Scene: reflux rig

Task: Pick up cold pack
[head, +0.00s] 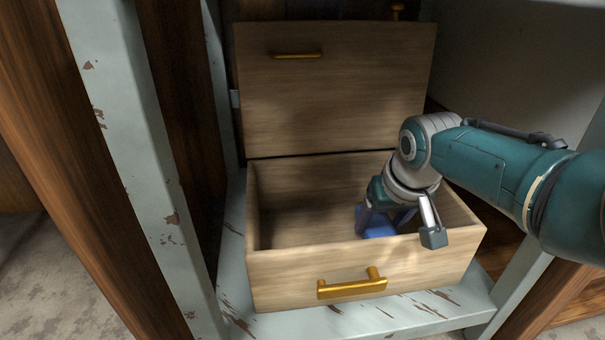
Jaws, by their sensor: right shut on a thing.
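A blue cold pack (377,232) is inside an open wooden box (290,276), towards its right side. My right arm comes in from the right and my right gripper (384,219) points down into the box. The gripper is shut on the cold pack. The gripper and the box's front wall hide part of the pack, so I cannot tell whether it touches the box floor. My left gripper is not in view.
The box's lid (340,90) stands open at the back. A brass handle (352,284) is on the box's front. The box sits on a worn pale shelf (420,305) between upright posts (140,150). The box's left half is empty.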

